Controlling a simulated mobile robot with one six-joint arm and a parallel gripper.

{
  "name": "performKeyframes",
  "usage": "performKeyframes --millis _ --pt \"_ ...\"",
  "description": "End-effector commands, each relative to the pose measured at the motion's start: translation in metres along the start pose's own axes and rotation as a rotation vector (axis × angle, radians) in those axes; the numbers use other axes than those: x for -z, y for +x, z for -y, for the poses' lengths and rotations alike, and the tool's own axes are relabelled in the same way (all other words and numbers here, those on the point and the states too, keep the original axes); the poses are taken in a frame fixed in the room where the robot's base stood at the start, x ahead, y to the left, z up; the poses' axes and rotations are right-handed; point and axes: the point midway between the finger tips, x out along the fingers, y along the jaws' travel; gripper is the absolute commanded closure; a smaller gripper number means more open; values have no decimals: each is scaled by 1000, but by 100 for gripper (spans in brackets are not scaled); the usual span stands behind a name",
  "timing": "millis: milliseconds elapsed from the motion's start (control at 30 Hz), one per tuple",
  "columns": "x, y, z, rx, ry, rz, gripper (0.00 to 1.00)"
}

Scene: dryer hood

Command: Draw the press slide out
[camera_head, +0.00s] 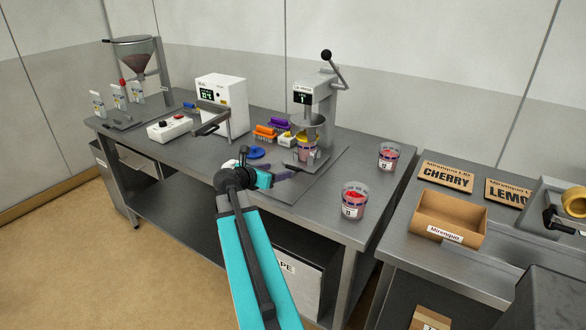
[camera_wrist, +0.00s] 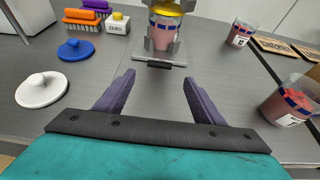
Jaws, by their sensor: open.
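The grey press (camera_head: 316,105) stands on the steel table with its black-knobbed lever raised. At its foot is the flat press slide (camera_wrist: 143,48), with a small black handle (camera_wrist: 159,64) at its near edge. A jar with pink contents (camera_wrist: 164,30) and a yellow lid stands upright on the slide, between grey holders; it also shows in the head view (camera_head: 307,152). My gripper (camera_wrist: 159,80) is open and empty. Its two purple fingers point at the slide, one on each side of the handle's line, with the handle just beyond the tips. In the head view my gripper (camera_head: 288,172) is in front of the press.
Two jars (camera_head: 354,201) (camera_head: 388,157) stand to the right. A blue disc (camera_wrist: 76,49), a white disc (camera_wrist: 41,90), brushes (camera_wrist: 82,18) and a white ZERO box (camera_wrist: 117,24) lie to the left. The tabletop between my fingers and the slide is clear.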

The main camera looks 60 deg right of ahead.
Motion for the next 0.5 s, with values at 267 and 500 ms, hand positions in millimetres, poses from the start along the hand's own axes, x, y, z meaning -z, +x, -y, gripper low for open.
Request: performKeyframes --millis 267,500 --pt "-2 37 -1 2 0 0 38" --pt "-2 68 0 2 0 0 38"
